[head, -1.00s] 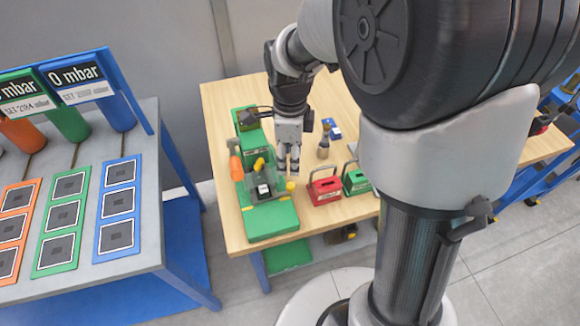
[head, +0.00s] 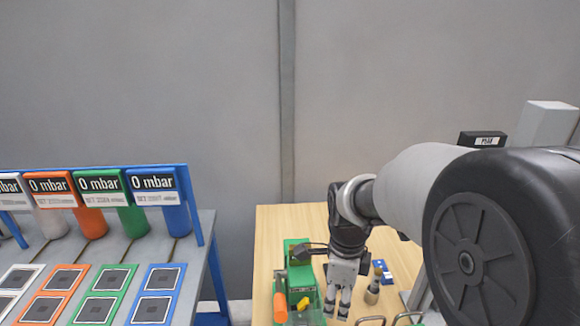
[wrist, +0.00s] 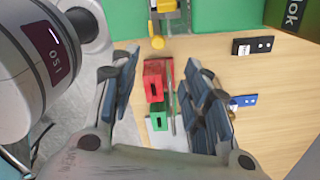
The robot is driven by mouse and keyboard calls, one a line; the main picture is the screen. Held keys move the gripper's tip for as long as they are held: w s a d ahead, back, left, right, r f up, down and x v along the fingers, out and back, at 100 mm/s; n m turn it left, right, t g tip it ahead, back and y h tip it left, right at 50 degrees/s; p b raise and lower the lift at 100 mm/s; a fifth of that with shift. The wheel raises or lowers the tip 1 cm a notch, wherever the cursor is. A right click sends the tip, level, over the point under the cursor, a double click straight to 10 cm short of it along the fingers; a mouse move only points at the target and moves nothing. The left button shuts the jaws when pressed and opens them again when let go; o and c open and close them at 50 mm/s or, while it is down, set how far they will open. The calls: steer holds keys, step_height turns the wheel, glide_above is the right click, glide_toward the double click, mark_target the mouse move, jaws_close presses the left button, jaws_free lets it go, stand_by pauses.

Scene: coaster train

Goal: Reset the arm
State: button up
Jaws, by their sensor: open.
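My gripper (head: 340,303) hangs from my arm above the wooden table in the head view, beside the green fixture. In the wrist view my gripper (wrist: 158,98) is open, with its two dark blue-grey padded fingers wide apart. Nothing is held between them. Below the gap I see a red block (wrist: 154,80) and a green block (wrist: 158,121) on the table, apart from the fingers.
The wooden table (head: 268,222) holds a green fixture (head: 299,277) with an orange part, a blue item (head: 383,272) and a small brass-tipped cylinder (head: 372,291). A grey bench (head: 125,245) with coloured cylinders reading 0 mbar stands left. A grey wall rises behind.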

steer(key=s+r+n+t, duration=0.2)
steer(key=s+r+n, duration=0.3)
steer(key=s+n, duration=0.4)
steer(key=s+r+n+t, duration=0.2)
steer(key=s+r+n, duration=0.3)
steer(key=s+n, duration=0.4)
steer(key=n, duration=0.4)
steer(key=shift+s+d+r+t, duration=0.2)
steer(key=shift+d+r+t, duration=0.05)
steer(key=shift+r+t, duration=0.1)
